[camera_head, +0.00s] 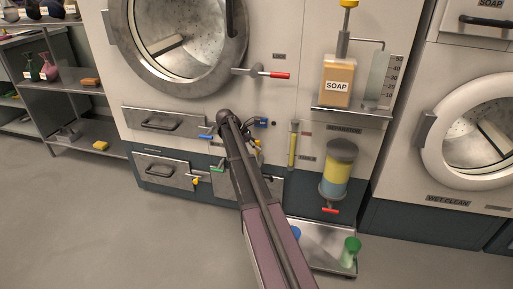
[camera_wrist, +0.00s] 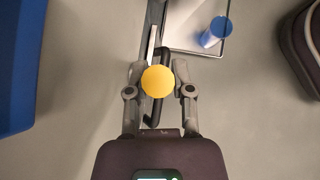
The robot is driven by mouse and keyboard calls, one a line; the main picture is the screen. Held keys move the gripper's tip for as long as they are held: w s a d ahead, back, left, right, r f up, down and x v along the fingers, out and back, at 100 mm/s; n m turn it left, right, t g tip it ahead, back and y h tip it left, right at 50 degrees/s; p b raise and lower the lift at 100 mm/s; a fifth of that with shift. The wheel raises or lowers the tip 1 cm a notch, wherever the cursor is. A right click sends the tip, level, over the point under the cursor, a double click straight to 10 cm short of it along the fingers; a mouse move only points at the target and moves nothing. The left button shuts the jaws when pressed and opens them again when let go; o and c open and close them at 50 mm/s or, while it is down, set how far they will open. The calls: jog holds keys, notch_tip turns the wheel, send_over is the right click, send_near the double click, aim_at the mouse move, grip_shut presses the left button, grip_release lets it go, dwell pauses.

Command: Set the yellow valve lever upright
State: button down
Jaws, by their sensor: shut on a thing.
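The round yellow end of the valve lever (camera_wrist: 158,81) sits between the two fingers of my gripper (camera_wrist: 159,78) in the wrist view. The fingers close on it from both sides. In the head view my arm covers most of this spot; a bit of yellow (camera_head: 258,144) shows just right of the arm, beside my gripper (camera_head: 262,156). The lever's tilt is hidden there, so I cannot tell whether it is upright.
A drawer with another yellow part (camera_head: 195,181) is at lower left. A metal tray (camera_head: 325,258) with a green cup (camera_head: 350,251) stands below right. The floor at left is clear.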

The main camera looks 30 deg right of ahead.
jog(key=shift+s+a, duration=0.1)
jog(key=c, duration=0.5)
grip_release()
jog(key=shift+d, duration=0.2)
jog(key=shift+a, duration=0.1)
